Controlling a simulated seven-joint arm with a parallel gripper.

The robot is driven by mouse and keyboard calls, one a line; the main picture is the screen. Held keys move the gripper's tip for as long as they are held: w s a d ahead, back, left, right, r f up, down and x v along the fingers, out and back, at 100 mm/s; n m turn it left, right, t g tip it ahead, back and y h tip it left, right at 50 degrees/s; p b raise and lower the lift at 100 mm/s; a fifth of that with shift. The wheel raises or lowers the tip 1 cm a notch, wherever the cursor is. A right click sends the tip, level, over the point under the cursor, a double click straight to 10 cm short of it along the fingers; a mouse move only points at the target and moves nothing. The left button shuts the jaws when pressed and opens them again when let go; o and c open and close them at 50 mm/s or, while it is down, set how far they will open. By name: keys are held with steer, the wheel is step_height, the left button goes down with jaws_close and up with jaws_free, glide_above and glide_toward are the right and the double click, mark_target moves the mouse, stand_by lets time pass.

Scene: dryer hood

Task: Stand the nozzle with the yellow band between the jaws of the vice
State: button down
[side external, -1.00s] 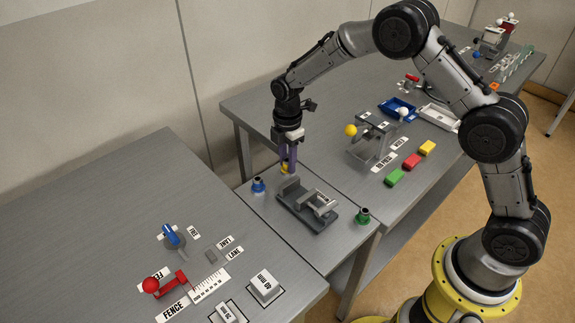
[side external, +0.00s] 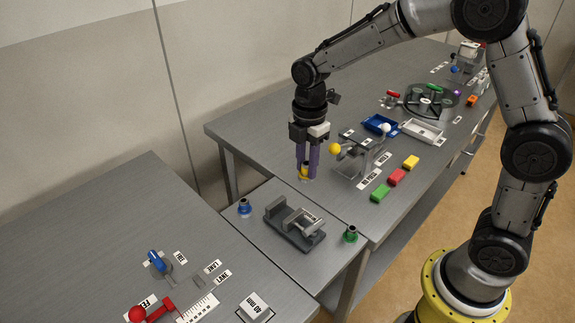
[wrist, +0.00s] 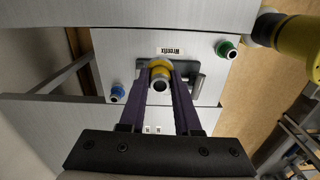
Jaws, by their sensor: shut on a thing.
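My gripper (side external: 305,172) is shut on the nozzle with the yellow band (side external: 304,174), which is held in the air above and behind the vice in the side view. In the wrist view the nozzle (wrist: 160,78) sits between the purple fingertips (wrist: 161,80), its dark round opening facing the camera. The grey vice (side external: 295,225) stands on the small middle table, with its jaws and screw block toward its right part. In the wrist view the vice (wrist: 196,84) shows behind the nozzle and fingers, which hide much of it.
A blue nozzle (side external: 244,207) stands left of the vice and a green nozzle (side external: 350,234) right of it. A stand with a yellow ball (side external: 335,148) is close to the right of my gripper. Green, red and yellow blocks (side external: 396,177) lie beyond.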

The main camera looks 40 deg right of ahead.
steer(key=w+a+f+m, duration=0.1)
steer(key=a+m, duration=0.5)
steer(key=m, duration=0.5)
stand_by(0.4)
steer(key=shift+f, duration=0.1)
steer(key=shift+f, duration=4.2)
